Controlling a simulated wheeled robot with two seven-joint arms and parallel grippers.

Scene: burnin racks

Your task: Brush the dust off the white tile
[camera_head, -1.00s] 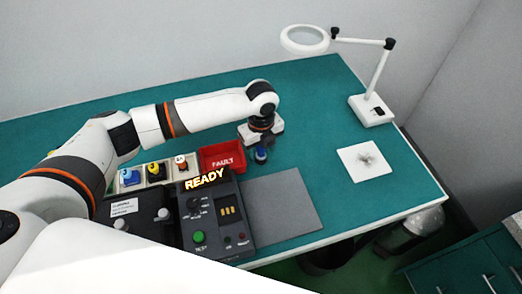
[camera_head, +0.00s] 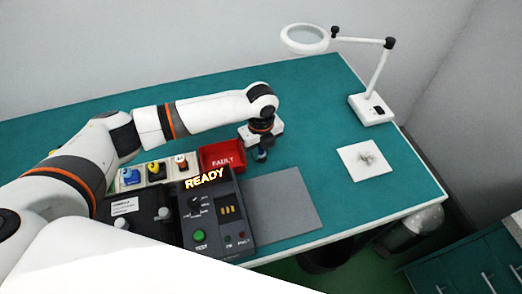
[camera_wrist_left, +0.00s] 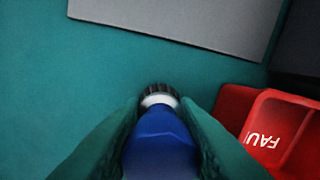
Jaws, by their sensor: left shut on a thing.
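The white tile (camera_head: 352,172) lies flat on the green table at the right. A patch of dark grey dust (camera_head: 367,158) sits near its middle. My left gripper (camera_head: 262,142) points down beside the red FAULT bin, well to the left of the tile. It is shut on a blue-handled brush (camera_wrist_left: 158,145). In the left wrist view the brush has a white collar and a dark bristle end (camera_wrist_left: 158,90). The brush also shows in the head view (camera_head: 261,155). My right gripper is not in view.
The red FAULT bin (camera_head: 222,165) stands close to the gripper. A black tester (camera_head: 215,230) reading READY and a grey mat (camera_head: 282,206) lie nearer. A white magnifier lamp (camera_head: 371,111) stands behind the tile. The table between gripper and tile is clear.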

